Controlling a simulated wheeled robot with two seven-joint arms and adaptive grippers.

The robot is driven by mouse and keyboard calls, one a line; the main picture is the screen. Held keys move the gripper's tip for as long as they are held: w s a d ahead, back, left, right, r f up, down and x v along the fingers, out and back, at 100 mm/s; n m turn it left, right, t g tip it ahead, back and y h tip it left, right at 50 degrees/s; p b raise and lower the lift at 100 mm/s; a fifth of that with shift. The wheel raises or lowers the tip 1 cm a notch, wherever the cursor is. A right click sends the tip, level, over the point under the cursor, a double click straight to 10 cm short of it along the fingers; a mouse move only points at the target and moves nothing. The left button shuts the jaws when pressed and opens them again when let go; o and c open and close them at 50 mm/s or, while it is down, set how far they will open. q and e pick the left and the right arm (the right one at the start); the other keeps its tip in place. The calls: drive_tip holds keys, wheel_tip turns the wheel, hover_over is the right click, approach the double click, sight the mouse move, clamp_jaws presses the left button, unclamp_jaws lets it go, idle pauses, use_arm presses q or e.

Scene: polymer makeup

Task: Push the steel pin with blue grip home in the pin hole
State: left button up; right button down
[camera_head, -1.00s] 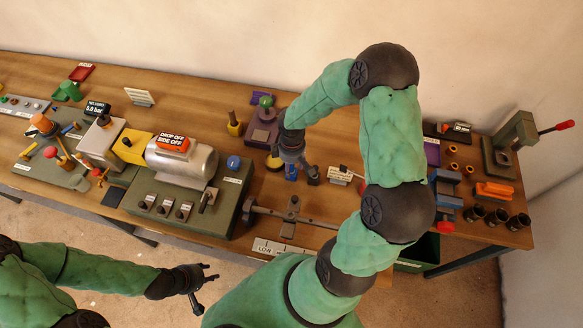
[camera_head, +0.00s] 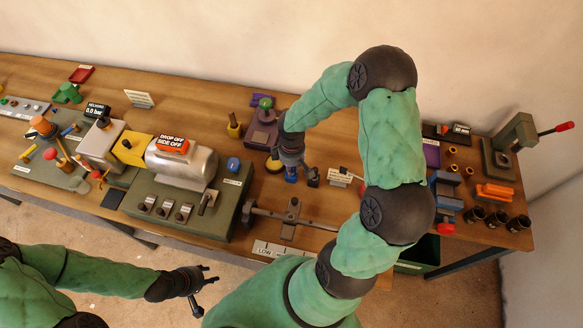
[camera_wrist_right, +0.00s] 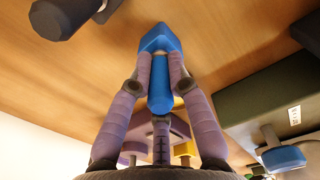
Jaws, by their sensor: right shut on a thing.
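The pin's blue grip (camera_wrist_right: 160,85) is between the fingers of my right gripper (camera_wrist_right: 160,62) in the right wrist view, with a wider blue end beyond the fingertips. My right gripper (camera_head: 291,163) is shut on it, low over the table to the right of the purple fixture. A bit of the blue grip (camera_head: 291,175) shows under the gripper in the head view. The steel shank and the pin hole are hidden or cannot be made out, so I cannot tell how deep the pin sits. My left gripper (camera_head: 202,284) is open and empty, in front of the table.
A purple fixture (camera_head: 262,138) with a green knob stands behind my right gripper. A green machine base (camera_head: 190,207) with a blue knob (camera_head: 233,164) is to the left. A steel bar (camera_head: 318,223) with a cross piece lies in front. A small white sign (camera_head: 339,178) stands close right.

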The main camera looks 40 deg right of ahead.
drive_tip(key=shift+r, duration=0.5)
wheel_tip(320, 180, up, 2)
drive_tip(key=shift+a+r+p, duration=0.1)
drive_tip(key=shift+r+p, duration=0.05)
drive_tip(key=shift+p, duration=0.15)
drive_tip(key=s+a+r, duration=0.2)
drive_tip(key=a+r, duration=0.7)
drive_tip(key=a, duration=0.4)
drive_tip(key=shift+s+a+r+p, duration=0.2)
drive_tip(key=shift+s+a+p, duration=0.1)
drive_tip(key=shift+p, duration=0.1)
